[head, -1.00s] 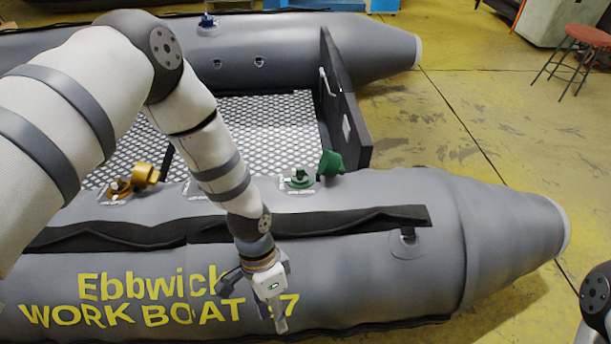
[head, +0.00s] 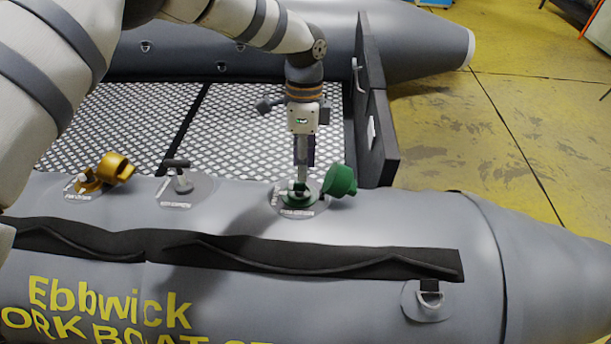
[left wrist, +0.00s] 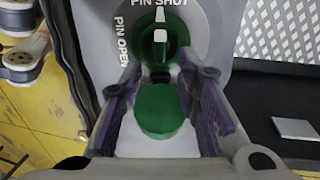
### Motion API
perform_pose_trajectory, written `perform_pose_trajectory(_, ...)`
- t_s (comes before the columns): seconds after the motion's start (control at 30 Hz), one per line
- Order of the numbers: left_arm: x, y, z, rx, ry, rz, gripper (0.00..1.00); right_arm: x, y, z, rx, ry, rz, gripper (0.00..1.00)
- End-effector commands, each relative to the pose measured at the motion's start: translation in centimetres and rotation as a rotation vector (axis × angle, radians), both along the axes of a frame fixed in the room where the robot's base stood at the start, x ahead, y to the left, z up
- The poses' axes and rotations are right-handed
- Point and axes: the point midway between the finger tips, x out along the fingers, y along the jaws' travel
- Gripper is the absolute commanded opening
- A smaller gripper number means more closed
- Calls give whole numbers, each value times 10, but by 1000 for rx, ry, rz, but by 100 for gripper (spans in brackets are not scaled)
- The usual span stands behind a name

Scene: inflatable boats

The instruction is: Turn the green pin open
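The green valve (head: 297,200) sits on the top of the near grey boat tube. Its open green cap (head: 341,180) hangs beside it on the right. In the left wrist view the green valve (left wrist: 182,37) has a pin with a white mark pointing to the "PIN SHUT" label; "PIN OPEN" is at its left. The green cap (left wrist: 160,112) shows between the fingers in the picture. My left gripper (head: 302,180) points down at the valve, its fingers (left wrist: 161,72) apart on either side of the view. Contact with the pin cannot be told. My right gripper is out of view.
A black transom board (head: 378,110) rises behind the green cap. Grey mesh floor (head: 235,130) lies beyond; a black strip (head: 330,258) runs along the tube's front.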

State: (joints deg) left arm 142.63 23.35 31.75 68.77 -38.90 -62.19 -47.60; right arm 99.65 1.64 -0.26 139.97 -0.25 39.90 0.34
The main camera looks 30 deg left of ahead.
Motion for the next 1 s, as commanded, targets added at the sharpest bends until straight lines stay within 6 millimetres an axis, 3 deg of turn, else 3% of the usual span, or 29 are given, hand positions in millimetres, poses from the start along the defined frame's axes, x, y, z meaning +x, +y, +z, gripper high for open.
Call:
perform_pose_trajectory(0.1,-5,-2,-25,-2,1,0,30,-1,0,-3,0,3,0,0)
perform_pose_trajectory(0.2,-6,-3,-36,0,0,0,30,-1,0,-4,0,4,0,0)
perform_pose_trajectory(0.53,-7,-4,-42,0,-1,0,30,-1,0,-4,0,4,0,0)
perform_pose_trajectory(0.67,-7,-4,-41,0,-1,0,1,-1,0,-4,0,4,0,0)
perform_pose_trajectory(1.0,-7,-4,-41,3,-1,13,0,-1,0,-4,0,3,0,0)
